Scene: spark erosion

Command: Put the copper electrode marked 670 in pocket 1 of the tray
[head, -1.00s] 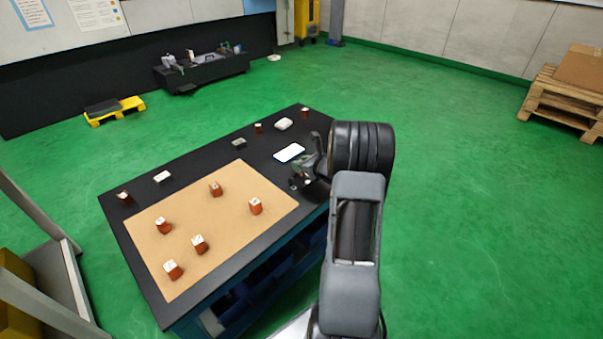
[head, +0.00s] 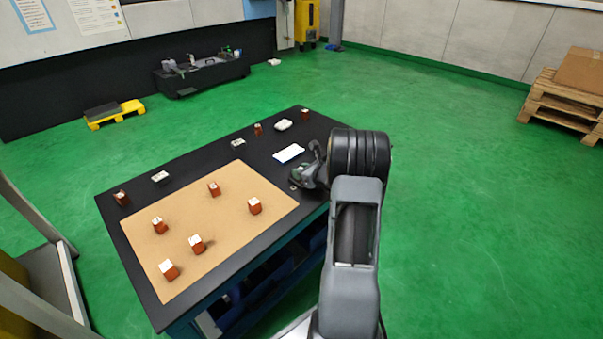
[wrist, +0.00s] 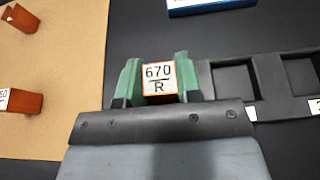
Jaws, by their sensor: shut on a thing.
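The copper electrode marked 670 R (wrist: 159,76) is between the green fingers of my gripper (wrist: 157,82) in the wrist view, label facing the camera. My gripper is shut on it. The dark tray (wrist: 285,57) lies just right of the gripper. Two of its square pockets show, and the gripper body hides its near left part. Small white tags sit at its near edge, too cut off or small to read. In the head view my gripper (head: 303,178) is over the table's right end; the electrode and tray cannot be made out there.
A tan mat (head: 215,240) on the black table (head: 185,170) holds several copper electrodes, including one at the front (head: 168,269). More electrodes and pale blocks stand along the back edge.

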